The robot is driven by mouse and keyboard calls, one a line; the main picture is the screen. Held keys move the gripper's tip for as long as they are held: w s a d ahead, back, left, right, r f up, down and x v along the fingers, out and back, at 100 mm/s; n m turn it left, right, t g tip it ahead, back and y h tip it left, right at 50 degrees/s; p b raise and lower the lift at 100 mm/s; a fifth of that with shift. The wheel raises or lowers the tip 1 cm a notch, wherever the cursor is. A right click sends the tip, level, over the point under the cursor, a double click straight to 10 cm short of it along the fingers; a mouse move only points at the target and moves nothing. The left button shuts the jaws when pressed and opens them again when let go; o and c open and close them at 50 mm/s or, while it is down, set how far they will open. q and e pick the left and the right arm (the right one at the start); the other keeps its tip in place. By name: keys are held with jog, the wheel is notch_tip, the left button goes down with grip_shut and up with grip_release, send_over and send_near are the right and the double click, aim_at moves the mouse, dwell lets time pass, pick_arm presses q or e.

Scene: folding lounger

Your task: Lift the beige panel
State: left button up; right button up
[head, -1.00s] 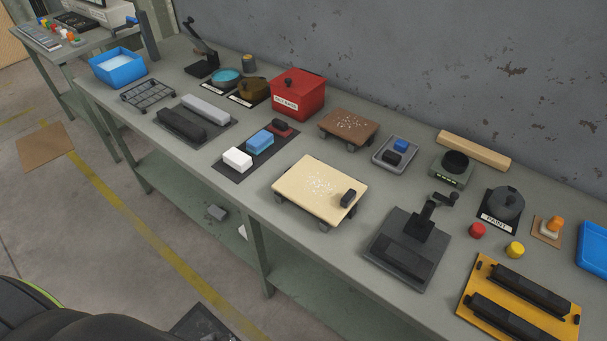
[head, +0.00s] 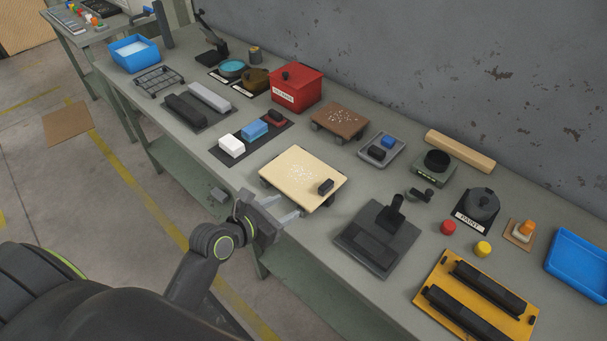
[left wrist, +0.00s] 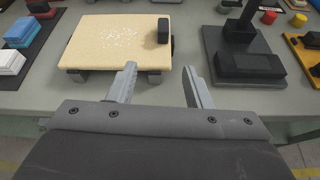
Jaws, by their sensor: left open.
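The beige panel (head: 300,172) lies flat on dark feet near the front edge of the bench, with white specks on its top. A small black block (head: 326,187) sits on its right part. In the left wrist view the panel (left wrist: 108,46) is at the upper left, with the black block (left wrist: 163,31) near its right edge. My left gripper (head: 289,209) is open and empty at the panel's front edge. In the left wrist view its two fingers (left wrist: 158,78) point at the bench, the left one close to the panel's front right. My right gripper is not in view.
A dark grey stand (head: 378,237) stands just right of the panel. White, blue and red blocks on a dark mat (head: 268,142) lie to the left. A brown panel (head: 338,120) is behind. A yellow plate (head: 447,318) with black bars lies at the front right.

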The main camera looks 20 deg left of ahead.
aim_at(325, 185)
pick_arm(q)
jog(key=shift+n, duration=0.3)
jog(key=x, duration=0.5)
jog(key=r+x, duration=0.1)
jog(key=x, duration=0.5)
jog(key=d+x, duration=0.1)
jog(key=x, duration=0.5)
jog(key=shift+w+r+p, duration=0.35)
jog(key=shift+p, duration=0.05)
jog(key=shift+c, duration=0.4)
grip_shut()
